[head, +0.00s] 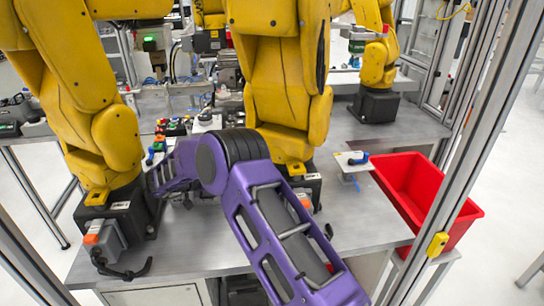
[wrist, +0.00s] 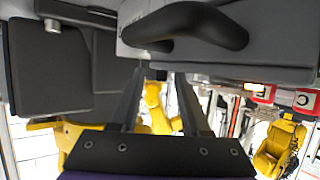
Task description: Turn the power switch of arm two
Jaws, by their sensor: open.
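Several yellow robot arms stand on a metal table in the head view. The left arm (head: 100,130) and the middle arm (head: 290,80) stand closest; I cannot tell which one is arm two. My purple arm reaches in between them, with my gripper (head: 158,182) beside the left arm's base. In the wrist view my gripper (wrist: 160,74) is open, its two dark fingers apart with nothing between them. A curved black handle (wrist: 205,25) on a grey box (wrist: 285,45) is just beyond the fingertips; I cannot tell whether it is the power switch.
A grey box with an orange part (head: 103,243) sits at the left arm's foot. A red bin (head: 425,200) stands at the table's right edge. A metal frame post (head: 455,140) rises at the right. The table's front right surface (head: 365,225) is clear.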

